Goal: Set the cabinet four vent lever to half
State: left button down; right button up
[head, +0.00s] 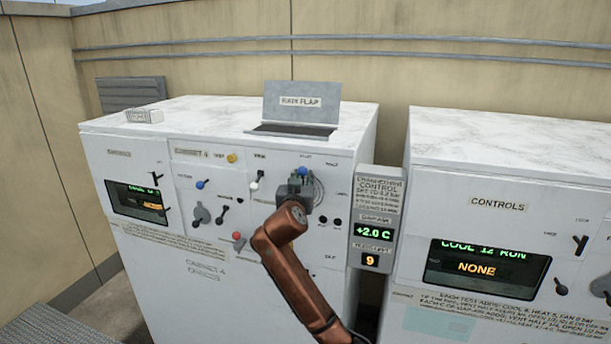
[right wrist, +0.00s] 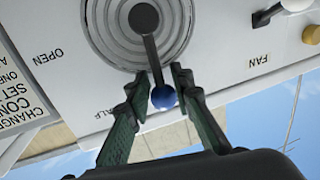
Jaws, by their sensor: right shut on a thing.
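Cabinet four (head: 190,255) is the white unit at the left. Its vent lever has a blue knob (head: 303,171) and points up from a round dial partly hidden behind my right gripper (head: 300,181). In the right wrist view the dark vent lever (right wrist: 150,48) runs from the dial hub to its blue knob (right wrist: 164,97). My right gripper (right wrist: 160,80) has one finger on each side of the lever, near the knob, and is shut on it. The lever lies close to a partly hidden label ending in "ALF"; "OPEN" is further left. My left gripper is out of view.
The rain flap (head: 300,103) stands raised on the cabinet top. A fan lever with a white knob (head: 254,186) is just left of my gripper. A grey control panel (head: 374,215) reads +2.0 C and 9. The controls cabinet (head: 500,220) stands at the right.

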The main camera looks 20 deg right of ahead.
aim_at(314, 174)
grip_shut()
jog(key=shift+s+d+f+m+b, duration=0.15)
jog(key=shift+m+b, duration=0.15)
jog(key=shift+b, duration=0.35)
jog(key=m+b, duration=0.1)
jog(key=b, duration=0.1)
jog(key=s+d+m+b, duration=0.1)
jog(key=m+b, duration=0.1)
jog(key=d+m+b, duration=0.1)
jog(key=m+b, duration=0.1)
jog(key=shift+s+d+f+t+h, duration=0.15)
jog(key=shift+s+f+t+h, duration=0.15)
jog(key=shift+f+t+h, duration=0.1)
jog(key=shift+s+d+m+b, duration=0.15)
jog(key=shift+d+m+b, duration=0.1)
jog(key=shift+m+b, duration=0.5)
jog(key=shift+r, duration=0.1)
